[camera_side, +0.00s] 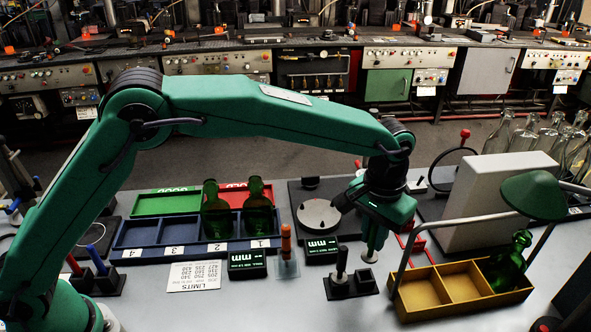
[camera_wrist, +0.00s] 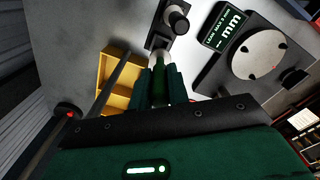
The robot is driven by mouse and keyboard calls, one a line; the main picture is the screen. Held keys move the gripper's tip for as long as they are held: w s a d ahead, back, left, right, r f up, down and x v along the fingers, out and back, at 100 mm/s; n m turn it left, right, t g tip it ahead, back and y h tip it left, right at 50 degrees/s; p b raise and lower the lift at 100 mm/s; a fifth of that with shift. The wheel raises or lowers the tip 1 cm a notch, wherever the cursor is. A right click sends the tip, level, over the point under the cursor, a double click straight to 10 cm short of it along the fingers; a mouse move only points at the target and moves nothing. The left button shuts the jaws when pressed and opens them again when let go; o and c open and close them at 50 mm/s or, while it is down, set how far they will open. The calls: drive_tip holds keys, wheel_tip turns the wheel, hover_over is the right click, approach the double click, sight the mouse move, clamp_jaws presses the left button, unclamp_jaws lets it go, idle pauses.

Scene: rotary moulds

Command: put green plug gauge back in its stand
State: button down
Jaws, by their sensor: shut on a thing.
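My gripper (camera_side: 376,236) is shut on the green plug gauge, whose green handle (camera_wrist: 158,78) shows between the fingers in the wrist view. The gauge hangs roughly upright, with its pale metal end (camera_side: 368,256) pointing down above the table. A black stand (camera_side: 362,288) lies below and to the left of the gauge in the side view. A black-handled gauge (camera_side: 342,262) stands upright in its left part; its right part has no gauge in it. The stand also shows in the wrist view (camera_wrist: 154,41), just beyond the held gauge.
A yellow tray (camera_side: 428,310) with a green bottle (camera_side: 510,258) stands right of the gripper. A round plate (camera_side: 318,214) on a dark base and a display (camera_side: 322,249) are to the left. An orange-topped gauge (camera_side: 286,243) and a blue tray (camera_side: 150,246) with bottles lie further left.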

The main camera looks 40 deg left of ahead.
sight(371, 247)
drive_tip(key=shift+f, duration=2.7)
idle(0.5)
drive_tip(key=c, duration=1.3)
unclamp_jaws()
drive_tip(key=shift+o, duration=0.2)
drive_tip(key=shift+r, duration=0.1)
drive_tip(key=shift+r, duration=3.8)
drive_tip(key=shift+a+r, duration=0.1)
